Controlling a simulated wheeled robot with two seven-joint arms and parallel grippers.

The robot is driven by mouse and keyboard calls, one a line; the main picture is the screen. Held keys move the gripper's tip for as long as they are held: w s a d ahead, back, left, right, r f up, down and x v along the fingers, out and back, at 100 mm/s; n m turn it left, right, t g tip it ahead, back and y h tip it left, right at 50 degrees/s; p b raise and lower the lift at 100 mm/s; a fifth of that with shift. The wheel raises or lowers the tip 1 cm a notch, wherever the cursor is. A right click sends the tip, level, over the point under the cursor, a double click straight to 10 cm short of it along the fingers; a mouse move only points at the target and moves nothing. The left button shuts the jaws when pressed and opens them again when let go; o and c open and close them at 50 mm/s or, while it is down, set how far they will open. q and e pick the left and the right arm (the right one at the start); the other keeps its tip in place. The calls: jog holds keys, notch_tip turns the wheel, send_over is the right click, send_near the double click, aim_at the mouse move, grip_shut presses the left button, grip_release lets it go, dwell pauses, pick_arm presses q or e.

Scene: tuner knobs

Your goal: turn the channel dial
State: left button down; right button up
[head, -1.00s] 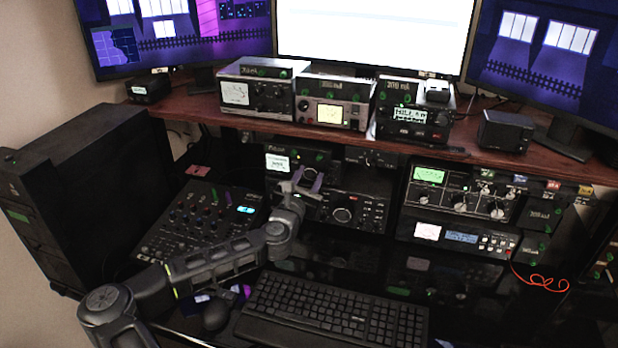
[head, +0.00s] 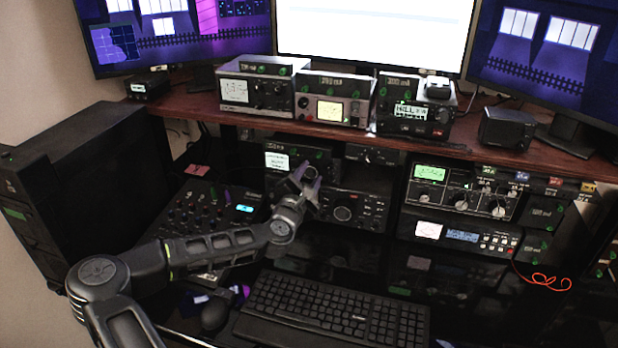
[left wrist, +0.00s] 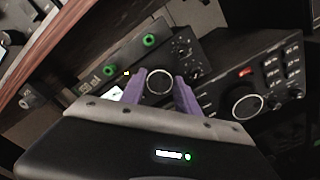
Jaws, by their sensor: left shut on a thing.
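The channel dial (left wrist: 159,82) is a round dark knob with a pale rim on the front of a small black radio with a lit screen (head: 277,161). In the left wrist view it sits between the two purple fingers of my left gripper (left wrist: 160,88). In the head view my left gripper (head: 304,178) is at the right part of that radio's front and hides the dial. The gripper is shut on the dial, one finger on each side. My right gripper is in neither view.
A wider radio with a big knob (head: 342,213) sits close right of my gripper. The wooden shelf (head: 215,113) with several devices is above. A mixer (head: 196,222) stands left; a keyboard (head: 333,310) lies in front.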

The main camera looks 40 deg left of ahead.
pick_arm(q)
jog(key=m, duration=0.5)
jog(key=shift+b, duration=0.35)
jog(key=c, duration=0.9)
grip_release()
jog(key=shift+f, duration=0.1)
